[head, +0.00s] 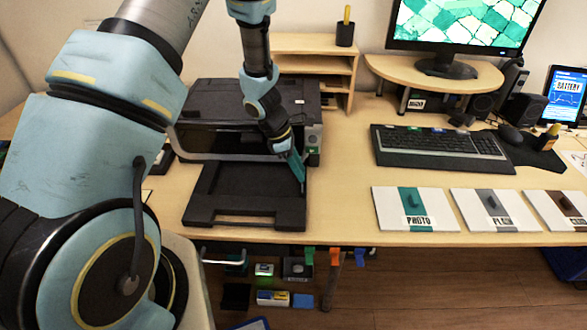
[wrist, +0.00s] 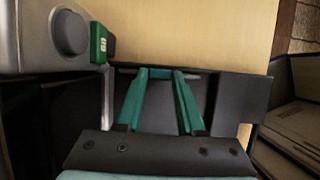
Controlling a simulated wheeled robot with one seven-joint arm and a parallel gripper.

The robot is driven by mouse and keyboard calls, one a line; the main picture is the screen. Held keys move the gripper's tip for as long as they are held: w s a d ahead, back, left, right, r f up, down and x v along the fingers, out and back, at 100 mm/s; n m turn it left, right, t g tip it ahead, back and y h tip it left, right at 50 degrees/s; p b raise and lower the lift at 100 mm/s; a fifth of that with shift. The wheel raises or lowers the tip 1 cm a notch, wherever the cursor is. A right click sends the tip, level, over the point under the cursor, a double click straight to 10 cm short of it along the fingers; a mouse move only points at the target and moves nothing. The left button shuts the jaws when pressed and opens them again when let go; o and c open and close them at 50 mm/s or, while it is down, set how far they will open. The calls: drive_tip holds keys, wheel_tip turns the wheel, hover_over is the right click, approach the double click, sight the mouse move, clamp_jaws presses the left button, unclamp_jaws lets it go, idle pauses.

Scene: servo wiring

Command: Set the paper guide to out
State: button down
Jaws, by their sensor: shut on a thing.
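The printer (head: 240,105) stands at the back left of the desk, its black paper tray (head: 225,200) pulled out in front; the tray's dark edge also shows in the wrist view (wrist: 245,98). My gripper (head: 300,178) is low at the tray's right side, near the printer's front. In the wrist view, its teal fingers (wrist: 160,76) lean in to a narrow gap against the dark tray. They are shut on the paper guide, which is mostly hidden between and behind the fingertips; its exact position cannot be told.
A green GO button label (wrist: 99,43) is on the printer's corner close to my fingers. A keyboard (head: 440,148) and white PHOTO (head: 388,208) and PLAIN (head: 480,212) packs lie to the right. Desk between tray and packs is clear.

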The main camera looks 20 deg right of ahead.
drive_tip(key=c, duration=0.5)
unclamp_jaws()
drive_tip(key=b+v, duration=0.1)
drive_tip(key=v, duration=0.9)
drive_tip(key=shift+w+a+r, duration=0.1)
drive_tip(key=shift+a+r, duration=0.1)
drive_tip(key=shift+r, duration=0.15)
drive_tip(key=s+a+r+m+t+y, duration=0.1)
drive_tip(key=a+r+m, duration=0.2)
drive_tip(key=a, duration=0.6)
drive_tip(key=s+a+r+m+t+y, duration=0.1)
drive_tip(key=a+r+m, duration=0.3)
drive_tip(key=a, duration=0.6)
drive_tip(key=s+a+r+m+t+y, duration=0.1)
drive_tip(key=s+a+r+m, duration=0.2)
drive_tip(key=a+m, duration=0.4)
drive_tip(key=shift+s+a+r+y, duration=0.1)
drive_tip(key=shift+a+r+y, duration=0.1)
drive_tip(key=shift+a, duration=0.35)
drive_tip(key=shift+s+a+r+y, duration=0.1)
drive_tip(key=shift+a+r+y, duration=0.1)
drive_tip(key=shift+a, duration=0.4)
